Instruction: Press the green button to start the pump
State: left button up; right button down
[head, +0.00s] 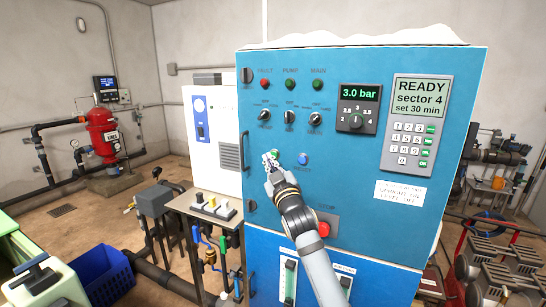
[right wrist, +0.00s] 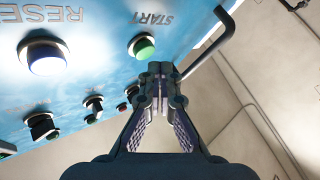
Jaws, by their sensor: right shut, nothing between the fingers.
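The green button (right wrist: 145,47) sits on the blue control cabinet (head: 270,215), with upside-down START lettering beside it in the right wrist view. In the head view the green button (head: 276,153) is partly covered by my right gripper (head: 269,158). That gripper is shut and empty, its fingertips pointing at the panel. In the right wrist view the closed fingertips (right wrist: 159,68) appear close beside the green button; I cannot tell whether they touch it. The display (head: 422,97) reads READY, sector 4, set 30 min. My left gripper is not in view.
A blue reset button (head: 303,158) is just right of the green one. A red stop button (head: 323,229) is lower on the panel. Selector knobs (head: 289,117) and lamps are above. A black bar handle (right wrist: 222,35) projects near my fingers in the wrist view.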

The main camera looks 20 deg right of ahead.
jog(key=shift+d, duration=0.1)
jog(key=shift+w+d, duration=0.25)
jog(key=shift+w+d, duration=0.25)
jog(key=shift+d, duration=0.1)
dwell(0.8)
jog(key=shift+a, duration=0.15)
jog(key=shift+s+a, duration=0.5)
jog(key=shift+a, duration=0.05)
jog(key=s+a, duration=0.1)
jog(key=a, duration=0.1)
jog(key=s+a+p, duration=0.1)
jog(key=s, duration=0.1)
jog(key=shift+s+a+p, duration=0.15)
jog(key=shift+a+p, duration=0.15)
jog(key=shift+a, duration=0.05)
